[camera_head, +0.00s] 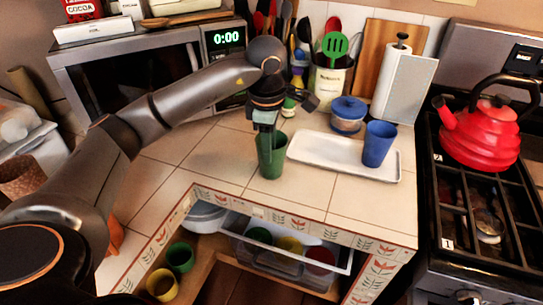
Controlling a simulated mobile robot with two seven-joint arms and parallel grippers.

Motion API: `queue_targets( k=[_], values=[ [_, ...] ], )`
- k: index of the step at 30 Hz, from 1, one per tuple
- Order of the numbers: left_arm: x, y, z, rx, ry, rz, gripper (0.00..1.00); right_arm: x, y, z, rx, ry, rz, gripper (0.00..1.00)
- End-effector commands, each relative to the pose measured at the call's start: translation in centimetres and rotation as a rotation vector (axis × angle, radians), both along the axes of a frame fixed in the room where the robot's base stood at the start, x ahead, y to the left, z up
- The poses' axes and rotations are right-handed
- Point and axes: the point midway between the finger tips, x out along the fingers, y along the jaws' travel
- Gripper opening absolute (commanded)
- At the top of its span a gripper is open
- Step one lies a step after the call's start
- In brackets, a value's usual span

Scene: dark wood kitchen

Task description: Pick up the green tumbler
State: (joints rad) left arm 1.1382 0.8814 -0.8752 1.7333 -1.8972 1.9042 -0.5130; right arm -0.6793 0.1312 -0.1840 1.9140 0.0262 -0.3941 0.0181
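The green tumbler (271,164) stands upright on the tiled counter, left of the white tray. My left gripper (267,138) points straight down over it, with its fingers at the tumbler's rim. The fingers are seen nearly edge-on and overlap the rim, so I cannot tell whether they are open or closed on the wall. The tumbler's base appears to rest on the tiles. My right gripper is not in view.
A blue tumbler (379,144) stands on the white tray (310,150), with a blue-lidded jar (347,116) behind. A utensil crock (330,88) stands at the back. An open drawer (277,262) with coloured dishes lies below the counter edge. A red kettle (480,132) sits on the stove.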

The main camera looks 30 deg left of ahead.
Motion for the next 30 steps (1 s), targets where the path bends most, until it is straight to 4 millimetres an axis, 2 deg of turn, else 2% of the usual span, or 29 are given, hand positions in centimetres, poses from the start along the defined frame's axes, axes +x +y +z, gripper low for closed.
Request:
queue_targets(
  k=[3, 10, 18, 27, 30],
  values=[
    [0.1, 0.1, -1.9, 0.000, 0.002, 0.001, 0.40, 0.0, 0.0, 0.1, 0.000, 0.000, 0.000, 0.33],
    [0.2, 0.2, -3.6, -0.001, 0.002, 0.000, 0.40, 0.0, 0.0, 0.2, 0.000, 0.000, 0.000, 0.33],
    [0.3, 0.4, -7.5, -0.001, 0.003, 0.001, 0.40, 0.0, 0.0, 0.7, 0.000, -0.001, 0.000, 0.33],
    [0.4, 0.3, -8.1, -0.002, -0.001, 0.000, 0.40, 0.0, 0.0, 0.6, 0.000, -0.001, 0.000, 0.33],
    [0.4, 0.3, -8.0, -0.002, -0.001, 0.000, 0.31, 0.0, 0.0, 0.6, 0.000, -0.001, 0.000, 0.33]
  ],
)
